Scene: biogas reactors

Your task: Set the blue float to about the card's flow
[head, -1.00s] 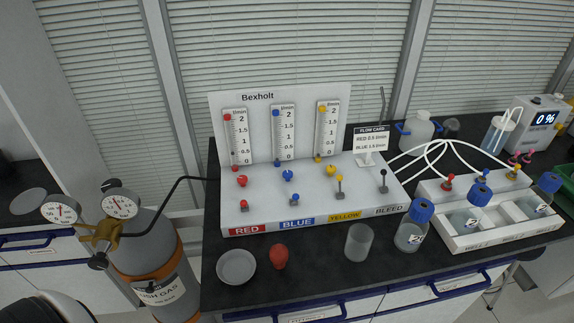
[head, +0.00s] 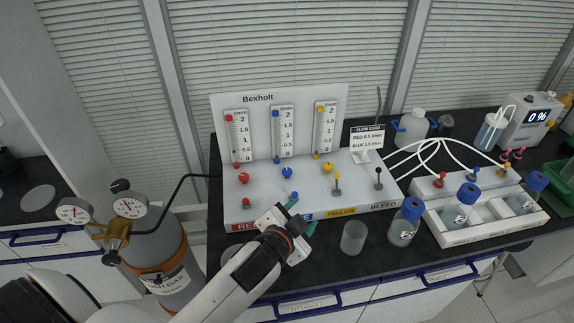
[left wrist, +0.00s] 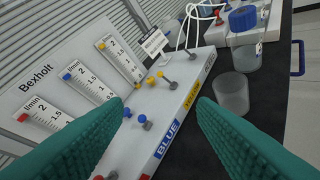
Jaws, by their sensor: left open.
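The blue flowmeter (head: 283,132) is the middle one of three on the white Bexholt panel; it also shows in the left wrist view (left wrist: 88,82). Its float is too small to read surely. The flow card (head: 367,138) reads RED 0.5 l/min and BLUE 1.5 l/min. My left gripper (head: 302,212) is open and empty at the panel's front edge by the BLUE label (left wrist: 167,139), with its teal fingers either side of the blue lever's line. My right gripper is not in view.
A clear cup (head: 353,237) and a blue-capped bottle (head: 406,222) stand right of my gripper. A gas cylinder (head: 167,262) with gauges stands left of the bench.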

